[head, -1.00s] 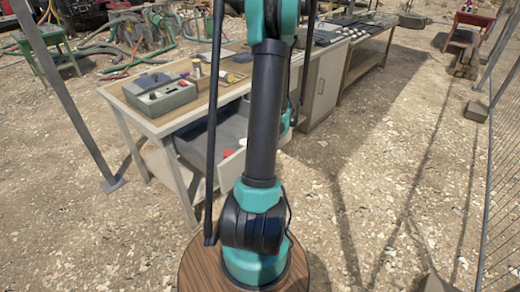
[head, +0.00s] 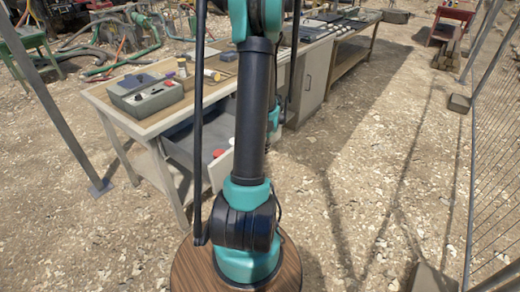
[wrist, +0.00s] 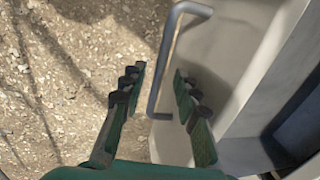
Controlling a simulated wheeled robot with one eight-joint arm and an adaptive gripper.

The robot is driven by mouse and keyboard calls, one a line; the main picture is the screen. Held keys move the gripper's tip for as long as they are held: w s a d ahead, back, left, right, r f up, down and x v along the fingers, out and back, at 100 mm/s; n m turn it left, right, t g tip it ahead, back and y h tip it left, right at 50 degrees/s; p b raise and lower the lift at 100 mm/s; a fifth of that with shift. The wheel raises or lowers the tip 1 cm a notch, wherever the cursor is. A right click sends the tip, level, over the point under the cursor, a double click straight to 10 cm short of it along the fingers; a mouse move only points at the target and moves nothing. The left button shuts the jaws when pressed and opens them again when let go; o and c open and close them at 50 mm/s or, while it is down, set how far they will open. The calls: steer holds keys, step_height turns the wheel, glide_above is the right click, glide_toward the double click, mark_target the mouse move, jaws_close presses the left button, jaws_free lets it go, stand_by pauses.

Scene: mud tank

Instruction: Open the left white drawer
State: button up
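The white drawer stands pulled out from the workbench in the head view, with its pale front panel (head: 219,172) partly behind my arm. Its grey inside (head: 183,147) shows, with a small red item at the front. In the wrist view, the white drawer front (wrist: 238,75) fills the right side, with a dark opening beyond it. Its grey bar handle (wrist: 168,50) runs between the fingers of my gripper (wrist: 159,80). The fingers are apart, with a gap on both sides of the bar. My arm largely hides the gripper in the head view.
The workbench (head: 97,94) carries a grey control box (head: 147,95) and small items. A white cabinet (head: 313,85) and a longer table (head: 352,62) stand behind. A metal post is at left, a mesh fence (head: 497,170) at right.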

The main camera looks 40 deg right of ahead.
step_height(320, 180, up, 12)
steer(key=s, duration=0.2)
steer(key=shift+d, duration=0.35)
steer(key=shift+s+f, duration=0.1)
stand_by(0.4)
steer(key=s+a+n, duration=0.2)
steer(key=a+n, duration=0.2)
steer(key=a, duration=0.6)
steer(key=s+a+f+n+t, duration=0.1)
steer(key=s+a+n, duration=0.2)
steer(key=a, duration=0.7)
steer(key=s+a+f+n+t, duration=0.1)
steer(key=s+a+n, duration=0.2)
steer(key=a+n, duration=0.4)
steer(key=a, duration=0.4)
steer(key=shift+h, duration=0.4)
